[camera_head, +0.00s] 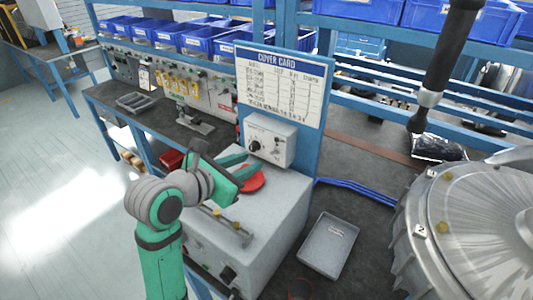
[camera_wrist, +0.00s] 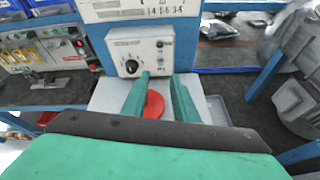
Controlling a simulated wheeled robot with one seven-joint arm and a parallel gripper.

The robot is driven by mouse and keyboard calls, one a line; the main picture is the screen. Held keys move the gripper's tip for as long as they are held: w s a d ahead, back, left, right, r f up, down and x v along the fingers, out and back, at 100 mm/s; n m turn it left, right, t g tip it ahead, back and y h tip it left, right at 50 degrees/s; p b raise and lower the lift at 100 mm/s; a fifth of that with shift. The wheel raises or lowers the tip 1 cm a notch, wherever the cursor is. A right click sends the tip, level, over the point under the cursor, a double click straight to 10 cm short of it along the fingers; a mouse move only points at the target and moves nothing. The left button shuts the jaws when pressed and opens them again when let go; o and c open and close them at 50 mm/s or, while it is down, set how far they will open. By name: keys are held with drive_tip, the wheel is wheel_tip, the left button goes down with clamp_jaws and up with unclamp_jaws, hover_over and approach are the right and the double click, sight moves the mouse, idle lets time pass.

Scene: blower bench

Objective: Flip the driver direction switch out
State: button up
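A white control box (camera_head: 270,139) is mounted below the cover card, with a black knob (camera_head: 254,146) at its lower left. The box (camera_wrist: 118,50) and knob (camera_wrist: 131,66) also show in the wrist view, with small dark fittings on the panel's right side. I cannot tell which fitting is the direction switch. A black driver (camera_head: 440,65) hangs at the upper right in the head view; no switch is clear on it. My gripper (camera_wrist: 162,80) is open and empty, its green fingers pointing at the box's lower front. It also shows in the head view (camera_head: 243,167).
A red disc (camera_head: 252,179) lies on the grey cabinet (camera_head: 275,205) below the fingers. The cover card (camera_head: 283,88) stands above the box. A grey tray (camera_head: 327,245) and a large metal housing (camera_head: 470,220) are at right. A switch panel (camera_head: 180,80) is at left.

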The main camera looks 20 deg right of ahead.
sight(271, 154)
drive_tip(key=x, duration=1)
drive_tip(key=shift+w+d+f, duration=0.1)
drive_tip(key=shift+f, duration=0.05)
drive_tip(key=shift+d, duration=0.15)
drive_tip(key=shift+c, duration=0.2)
clamp_jaws()
